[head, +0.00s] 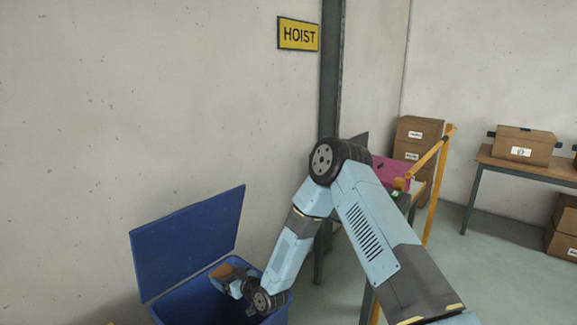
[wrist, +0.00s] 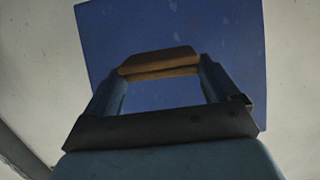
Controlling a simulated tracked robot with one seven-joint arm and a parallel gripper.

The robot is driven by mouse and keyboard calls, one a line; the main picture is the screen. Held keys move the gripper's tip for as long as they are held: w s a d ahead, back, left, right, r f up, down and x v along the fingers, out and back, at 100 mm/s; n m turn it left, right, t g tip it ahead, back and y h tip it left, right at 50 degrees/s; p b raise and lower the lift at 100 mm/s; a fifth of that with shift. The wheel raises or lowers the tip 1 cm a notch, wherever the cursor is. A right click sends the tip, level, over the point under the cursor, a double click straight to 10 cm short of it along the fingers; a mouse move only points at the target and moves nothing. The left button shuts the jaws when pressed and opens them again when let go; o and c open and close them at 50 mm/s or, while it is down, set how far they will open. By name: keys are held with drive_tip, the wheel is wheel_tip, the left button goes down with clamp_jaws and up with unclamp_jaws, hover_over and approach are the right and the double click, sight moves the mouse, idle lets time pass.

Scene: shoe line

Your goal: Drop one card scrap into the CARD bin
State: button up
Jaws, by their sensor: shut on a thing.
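A blue bin (head: 182,302) stands at the bottom of the head view against the wall, its blue lid (head: 188,240) raised. No CARD label shows on it. My gripper (head: 226,275) is over the bin's opening, in front of the lid. It is shut on a brown card scrap (head: 221,271). In the wrist view the scrap (wrist: 158,61) spans between the two fingertips of my gripper (wrist: 160,71), with the blue lid (wrist: 165,25) behind it. The inside of the bin is mostly hidden by my arm.
A yellow HOIST sign (head: 298,34) hangs on the wall by a dark post (head: 330,80). A pink box (head: 391,170) and brown cartons (head: 418,135) stand behind my arm. A table (head: 490,160) with a carton (head: 523,146) is at the right. Floor between is clear.

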drive_tip(key=shift+f, duration=2.4)
drive_tip(key=o, duration=0.8)
drive_tip(key=shift+s, duration=0.1)
drive_tip(key=v, duration=1.3)
drive_tip(key=shift+s+d+r, duration=0.1)
drive_tip(key=shift+s+d, duration=0.05)
drive_tip(key=shift+d, duration=0.15)
